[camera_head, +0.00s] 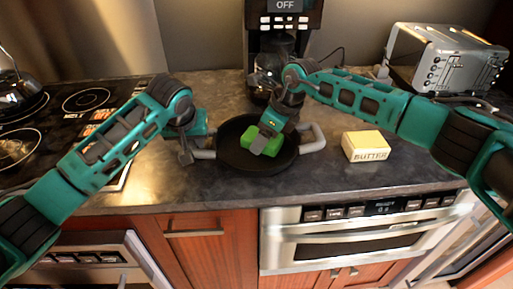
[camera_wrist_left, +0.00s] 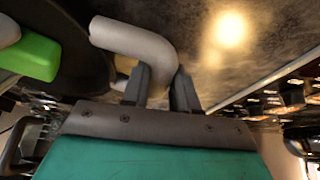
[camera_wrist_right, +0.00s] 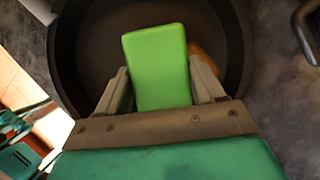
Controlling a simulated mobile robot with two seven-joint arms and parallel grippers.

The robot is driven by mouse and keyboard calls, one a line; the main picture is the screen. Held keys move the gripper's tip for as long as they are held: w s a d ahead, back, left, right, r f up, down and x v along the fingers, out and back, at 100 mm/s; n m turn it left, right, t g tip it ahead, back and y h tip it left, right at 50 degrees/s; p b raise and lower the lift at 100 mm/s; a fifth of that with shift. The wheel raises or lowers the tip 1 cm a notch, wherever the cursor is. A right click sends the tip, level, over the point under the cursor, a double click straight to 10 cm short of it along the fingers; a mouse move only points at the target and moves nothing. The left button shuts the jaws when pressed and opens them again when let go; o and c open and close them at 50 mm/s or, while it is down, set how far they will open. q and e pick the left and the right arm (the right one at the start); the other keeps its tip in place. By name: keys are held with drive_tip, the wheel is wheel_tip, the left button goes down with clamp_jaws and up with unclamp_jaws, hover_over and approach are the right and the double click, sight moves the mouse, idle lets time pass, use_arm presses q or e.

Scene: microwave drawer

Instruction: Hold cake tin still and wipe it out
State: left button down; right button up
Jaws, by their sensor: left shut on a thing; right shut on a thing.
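The cake tin (camera_head: 232,158) is a round dark pan with two grey side handles, on the counter in the head view. My left gripper (camera_head: 190,155) is shut on the tin's left handle (camera_wrist_left: 135,38), seen between its fingers in the left wrist view. My right gripper (camera_head: 267,143) is shut on a green sponge (camera_wrist_right: 157,62) and holds it inside the tin, over the tin floor. I cannot tell whether the sponge touches the floor. A brownish patch (camera_wrist_right: 207,62) shows in the tin beside the sponge in the right wrist view. The tin's right handle (camera_head: 314,139) is free.
A butter box (camera_head: 366,146) stands right of the tin. A coffee maker (camera_head: 284,38) is behind the tin, a toaster (camera_head: 440,58) at the back right. The counter's front edge (camera_head: 220,208) is close.

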use_arm(q)
drive_tip(key=shift+a, duration=0.1)
use_arm(e)
drive_tip(key=shift+w+d+f, duration=0.15)
drive_tip(key=shift+w+d, duration=0.45)
drive_tip(key=shift+d, duration=0.35)
drive_tip(key=shift+s+a+f, duration=0.1)
drive_tip(key=shift+a+f, duration=0.1)
drive_tip(key=shift+a, duration=1.1)
drive_tip(key=shift+d, duration=1.3)
drive_tip(key=shift+a+r, duration=0.15)
drive_tip(key=shift+a, duration=1.15)
drive_tip(key=shift+d+r, duration=0.2)
drive_tip(key=shift+d, duration=1.1)
drive_tip(key=shift+a+f, duration=0.1)
drive_tip(key=shift+a, duration=1.2)
drive_tip(key=shift+r, duration=0.2)
